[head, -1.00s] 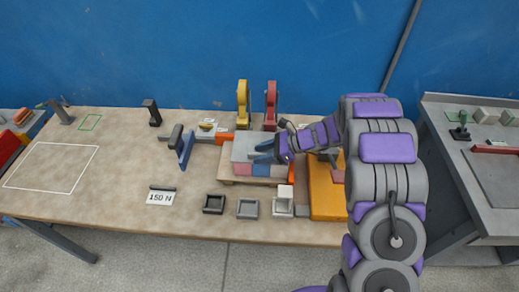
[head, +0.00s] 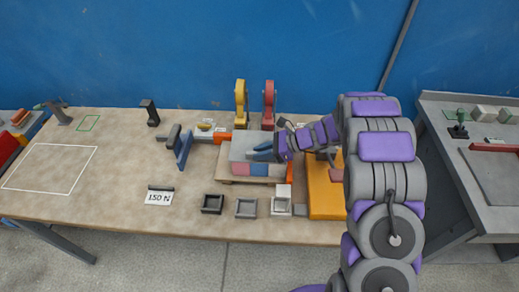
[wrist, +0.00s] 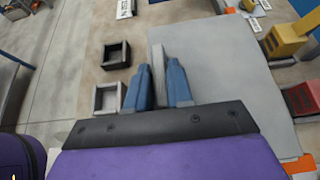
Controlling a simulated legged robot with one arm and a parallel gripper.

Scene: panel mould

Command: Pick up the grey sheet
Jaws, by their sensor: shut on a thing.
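The grey sheet (head: 242,146) lies flat on top of pink and blue blocks (head: 243,170) on a wooden board in the head view. It fills the right middle of the wrist view (wrist: 220,65). My gripper (head: 257,152) reaches in from the right, over the sheet's right part. In the wrist view, its two blue fingers (wrist: 161,78) are close together on a thin light-grey upright edge at the sheet's left side. The fingers are shut on the sheet. I see no clear gap between the sheet and the blocks.
Several small square trays (head: 246,207) stand along the table's front edge. A yellow (head: 241,103) and a red (head: 268,103) upright tool stand behind the sheet. The table's left side is mostly clear.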

